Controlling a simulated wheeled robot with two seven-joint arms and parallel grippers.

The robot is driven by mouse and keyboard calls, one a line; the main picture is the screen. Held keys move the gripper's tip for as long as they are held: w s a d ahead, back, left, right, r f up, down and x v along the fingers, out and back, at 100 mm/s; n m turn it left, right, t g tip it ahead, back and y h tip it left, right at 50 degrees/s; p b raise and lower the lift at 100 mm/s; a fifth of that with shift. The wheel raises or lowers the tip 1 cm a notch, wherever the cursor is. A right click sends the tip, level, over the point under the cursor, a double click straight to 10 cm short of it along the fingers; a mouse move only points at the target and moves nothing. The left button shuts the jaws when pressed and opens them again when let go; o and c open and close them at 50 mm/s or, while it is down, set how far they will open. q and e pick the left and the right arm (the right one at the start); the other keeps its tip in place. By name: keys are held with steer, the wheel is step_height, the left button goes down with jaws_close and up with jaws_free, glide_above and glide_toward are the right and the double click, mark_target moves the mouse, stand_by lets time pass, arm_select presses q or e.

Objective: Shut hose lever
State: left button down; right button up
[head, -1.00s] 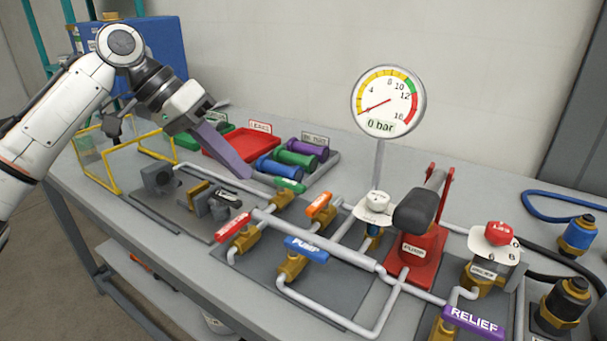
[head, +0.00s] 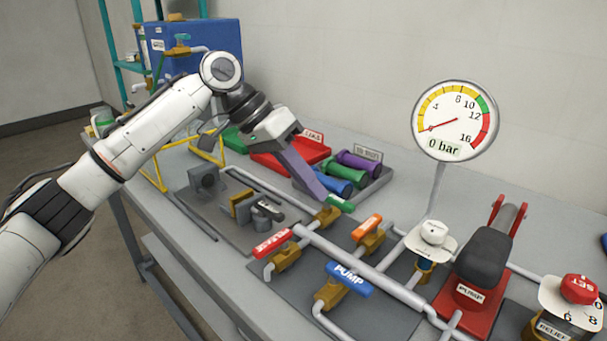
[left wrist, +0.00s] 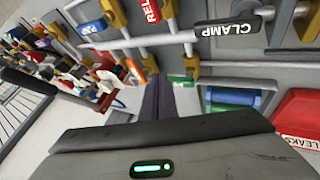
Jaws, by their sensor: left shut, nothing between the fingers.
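Several coloured valve levers stand on the pipework in the head view: a green lever (head: 341,203), an orange lever (head: 367,228), a red lever (head: 272,243) and a blue lever marked PUMP (head: 349,279). I cannot read which one is marked hose. My left gripper (head: 318,190) is shut and empty, its purple fingers pointing down right, with the tips close to the left of the green lever. I cannot tell if they touch it. In the left wrist view the shut fingers (left wrist: 156,98) partly hide the pipes, and the orange lever (left wrist: 150,63) shows just beyond them. My right gripper is out of view.
A red tray (head: 285,160) and a rack of coloured cylinders (head: 378,182) lie behind my left gripper. A gauge (head: 455,120) reading 0 bar and a red pump (head: 470,290) stand to the right. A yellow frame (head: 152,180) stands left on the bench.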

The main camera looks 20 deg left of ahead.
mark_target(367, 231)
arm_select(q)
steer(key=d+f, duration=0.2)
steer(key=d, duration=0.1)
steer(key=d+f, duration=0.1)
steer(key=d, duration=0.1)
steer(key=shift+s+d+f, duration=0.2)
steer(key=shift+f, duration=0.1)
steer(key=shift+s+d, duration=0.2)
steer(key=shift+d, duration=0.25)
